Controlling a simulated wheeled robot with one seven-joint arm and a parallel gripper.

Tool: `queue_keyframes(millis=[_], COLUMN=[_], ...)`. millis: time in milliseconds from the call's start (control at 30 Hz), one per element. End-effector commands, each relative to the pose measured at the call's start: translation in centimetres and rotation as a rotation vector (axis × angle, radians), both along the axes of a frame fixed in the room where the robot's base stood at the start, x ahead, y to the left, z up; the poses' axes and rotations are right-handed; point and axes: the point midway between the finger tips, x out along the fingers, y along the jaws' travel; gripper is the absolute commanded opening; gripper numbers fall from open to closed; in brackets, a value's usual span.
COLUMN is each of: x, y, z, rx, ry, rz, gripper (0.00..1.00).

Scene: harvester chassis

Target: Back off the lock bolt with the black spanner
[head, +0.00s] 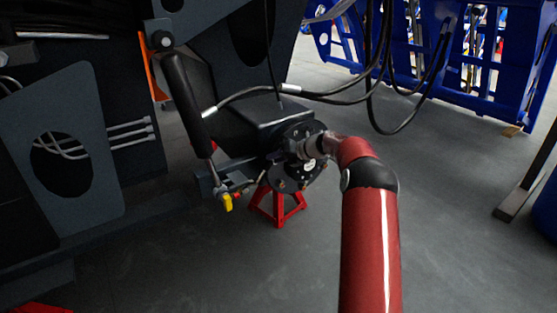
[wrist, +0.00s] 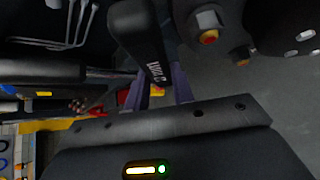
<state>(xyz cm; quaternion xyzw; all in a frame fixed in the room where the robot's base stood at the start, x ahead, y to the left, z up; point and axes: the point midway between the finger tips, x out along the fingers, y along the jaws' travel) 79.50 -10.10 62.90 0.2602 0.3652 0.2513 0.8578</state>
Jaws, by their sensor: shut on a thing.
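The black spanner (wrist: 140,38) fills the upper middle of the wrist view, with pale lettering along its side. My gripper (wrist: 160,92) is shut on it, with a purple finger on each side. In the head view my gripper (head: 288,152) is dark and small against the round black hub (head: 302,172), and I cannot make out the spanner there. In the wrist view a bolt-like grey block with an orange tip (wrist: 207,24) lies right of the spanner, apart from it in the picture. I cannot tell whether this is the lock bolt. The spanner's far end is out of view.
A red stand (head: 278,207) is under the hub. A black cylinder (head: 187,100) runs down to a bracket with a yellow fitting (head: 227,202) left of the hub. Black hoses (head: 385,80) hang above and right. Open grey floor (head: 450,190) lies to the right.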

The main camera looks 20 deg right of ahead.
Motion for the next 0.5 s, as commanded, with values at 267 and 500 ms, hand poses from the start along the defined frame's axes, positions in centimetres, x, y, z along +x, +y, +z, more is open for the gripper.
queue_keyframes(millis=[267, 500], x=[0.0, -0.4], y=[0.1, 1.4], z=[0.2, 1.1], rx=[-0.008, -0.092], ry=[-0.005, -0.031], rz=[0.001, 0.003], gripper=[0.00, 0.00])
